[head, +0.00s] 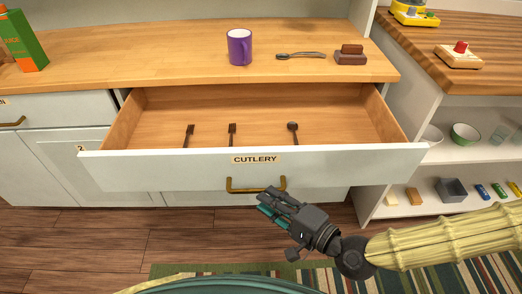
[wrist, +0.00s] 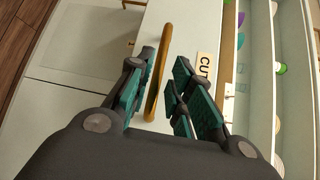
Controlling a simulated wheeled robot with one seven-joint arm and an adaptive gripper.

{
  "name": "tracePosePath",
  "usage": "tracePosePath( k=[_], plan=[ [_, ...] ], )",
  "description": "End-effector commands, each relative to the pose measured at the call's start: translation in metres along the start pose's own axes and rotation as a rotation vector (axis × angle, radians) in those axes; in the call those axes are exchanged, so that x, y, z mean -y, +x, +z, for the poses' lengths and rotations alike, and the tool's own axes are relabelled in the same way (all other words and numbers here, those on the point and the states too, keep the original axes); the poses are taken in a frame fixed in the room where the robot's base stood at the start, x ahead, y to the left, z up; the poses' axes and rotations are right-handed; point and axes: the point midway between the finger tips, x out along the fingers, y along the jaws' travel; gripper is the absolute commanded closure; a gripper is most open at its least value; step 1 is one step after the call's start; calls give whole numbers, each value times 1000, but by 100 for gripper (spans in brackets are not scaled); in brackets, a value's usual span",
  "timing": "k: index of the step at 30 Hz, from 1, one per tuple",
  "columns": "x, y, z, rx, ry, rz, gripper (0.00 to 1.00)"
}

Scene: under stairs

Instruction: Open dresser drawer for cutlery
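The white drawer labelled CUTLERY (head: 255,159) stands pulled out from the dresser, its wooden inside showing. Inside lie two dark forks (head: 189,134) (head: 232,133) and a dark spoon (head: 293,132). Its brass handle (head: 256,185) is on the front face, below the label.
On the dresser's wooden top (head: 180,55) stand a purple mug (head: 239,47), a utensil (head: 301,55), a brown block (head: 350,55) and a green-orange carton (head: 22,42). An open shelf unit (head: 470,170) with bowls and small items is at the right. A striped rug (head: 450,275) lies on the floor.

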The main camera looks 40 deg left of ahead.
Motion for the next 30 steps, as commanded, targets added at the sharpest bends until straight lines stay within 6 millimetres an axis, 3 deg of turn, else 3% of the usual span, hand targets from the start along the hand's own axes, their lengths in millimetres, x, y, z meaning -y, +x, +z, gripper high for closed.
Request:
tracePosePath(
  k=[6, 15, 30],
  plan=[
    [0, -28, 0, -2, 1, -1, 79],
    [0, -56, 0, -1, 1, -1, 79],
    [0, -62, 0, 1, 0, 0, 79]
  ],
)
